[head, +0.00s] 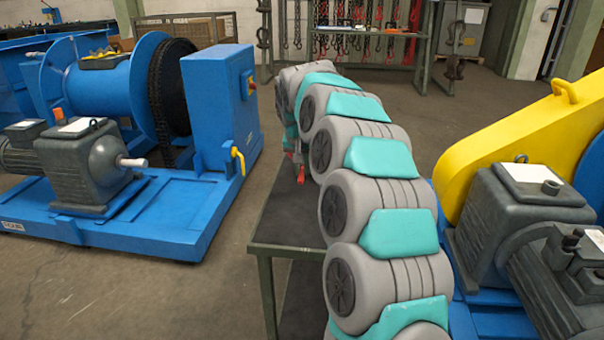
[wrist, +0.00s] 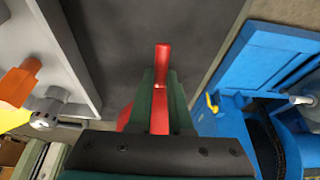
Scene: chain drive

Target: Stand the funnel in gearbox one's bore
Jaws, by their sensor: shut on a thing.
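My gripper (wrist: 160,95) has green fingers closed on a red thing (wrist: 162,60), probably the funnel. A narrow red part sticks out beyond the fingertips, and more red shows beside the left finger. In the head view a little of the red thing (head: 300,176) shows beside my arm, over the dark bench; the rest is hidden. A dark grey gearbox (head: 85,165) at left has a pale label and an orange piece on top. Another gearbox (head: 520,215) at right has a short round neck on top. I cannot tell which is gearbox one.
The dark bench top (head: 285,220) lies beneath my arm. A blue winch frame (head: 215,110) stands left, a yellow guard (head: 510,135) right. A light grey surface (wrist: 50,50) with an orange piece (wrist: 20,80) shows in the wrist view. Open floor (head: 205,285) lies before the bench.

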